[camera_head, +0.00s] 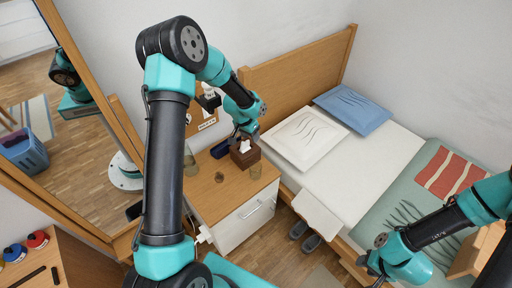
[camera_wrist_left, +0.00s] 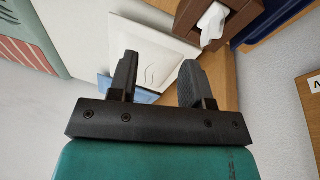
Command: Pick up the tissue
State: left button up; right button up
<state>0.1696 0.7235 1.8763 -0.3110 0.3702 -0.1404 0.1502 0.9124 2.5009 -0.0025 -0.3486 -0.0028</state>
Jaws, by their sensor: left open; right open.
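A white tissue (camera_head: 245,146) sticks up from a brown tissue box (camera_head: 246,159) on the wooden nightstand. My left gripper (camera_head: 238,138) is just above and beside the box, very close to the tissue. In the left wrist view, the tissue (camera_wrist_left: 212,20) and the box (camera_wrist_left: 240,22) are at the top, beyond the right finger. My left gripper (camera_wrist_left: 157,68) is open there, with nothing between its fingers. My right gripper (camera_head: 371,268) is at the lower right of the head view, by the bed's near side. It is open, far from the tissue, with its fingertips small and partly hidden.
The bed (camera_head: 335,170) with a white pillow (camera_head: 305,140) is to the right. A large framed mirror (camera_head: 80,130) stands on the left.

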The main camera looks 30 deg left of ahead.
aim_at(244, 141)
pick_arm(q)
jog(key=w+a+r+m+g+y, duration=0.1)
jog(key=w+a+r+m+y, duration=0.1)
jog(key=w+a, duration=0.3)
jog(key=shift+a+r+g, duration=0.4)
jog(key=shift+r, duration=0.4)
notch_tip(244, 141, down, 12)
jog(key=shift+f, duration=0.1)
jog(key=shift+a+f, duration=0.1)
jog(key=shift+f, duration=2.5)
jog(key=shift+c, duration=0.3)
grip_shut()
